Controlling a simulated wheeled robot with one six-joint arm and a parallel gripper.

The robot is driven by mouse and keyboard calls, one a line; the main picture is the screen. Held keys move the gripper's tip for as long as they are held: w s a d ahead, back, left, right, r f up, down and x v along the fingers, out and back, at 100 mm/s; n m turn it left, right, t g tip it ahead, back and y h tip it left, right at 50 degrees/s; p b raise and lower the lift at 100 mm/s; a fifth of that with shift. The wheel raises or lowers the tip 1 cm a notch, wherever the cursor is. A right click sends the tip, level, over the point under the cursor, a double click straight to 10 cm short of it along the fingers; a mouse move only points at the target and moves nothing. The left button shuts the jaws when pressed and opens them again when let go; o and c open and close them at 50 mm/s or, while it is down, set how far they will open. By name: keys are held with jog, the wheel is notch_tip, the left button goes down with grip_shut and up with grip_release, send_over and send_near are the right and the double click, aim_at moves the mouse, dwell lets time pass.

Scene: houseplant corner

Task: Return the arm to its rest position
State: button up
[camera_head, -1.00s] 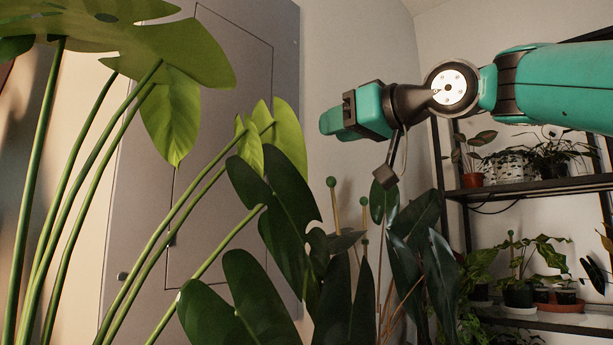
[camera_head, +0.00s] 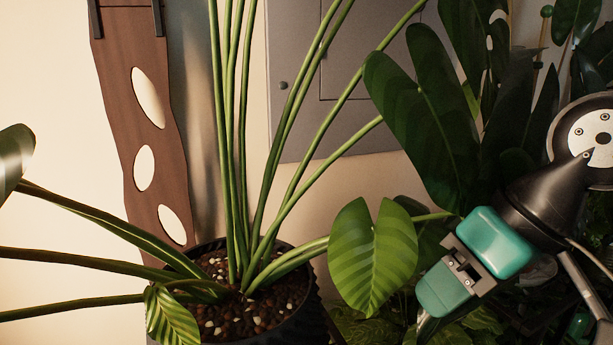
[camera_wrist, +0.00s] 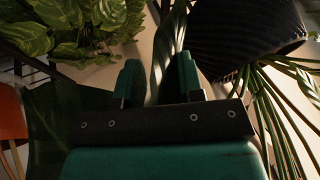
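My gripper (camera_head: 440,292) is low at the right of the head view, teal with a dark wrist, pointing down and to the left. It is beside a broad striped leaf (camera_head: 372,258) of the large potted plant; I cannot tell whether they touch. The rest of my arm runs up and out of the right edge of the head view.
A dark ribbed pot (camera_head: 285,325) with pebbly soil and long green stems stands at lower centre; it also shows in the wrist view (camera_wrist: 235,35). Dark-leaved plants (camera_head: 450,110) crowd the right. A brown board with oval holes (camera_head: 125,100) and a grey wall panel (camera_head: 300,110) stand behind.

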jog(key=s+f+n+g+h, duration=0.1)
jog(key=s+f+g, duration=0.2)
jog(key=s+f, duration=0.3)
notch_tip(320, 180, up, 23)
jog(key=p, duration=2.2)
jog(key=shift+d+t, duration=0.25)
jog(key=shift+t, duration=0.05)
jog(key=shift+s+r, duration=0.1)
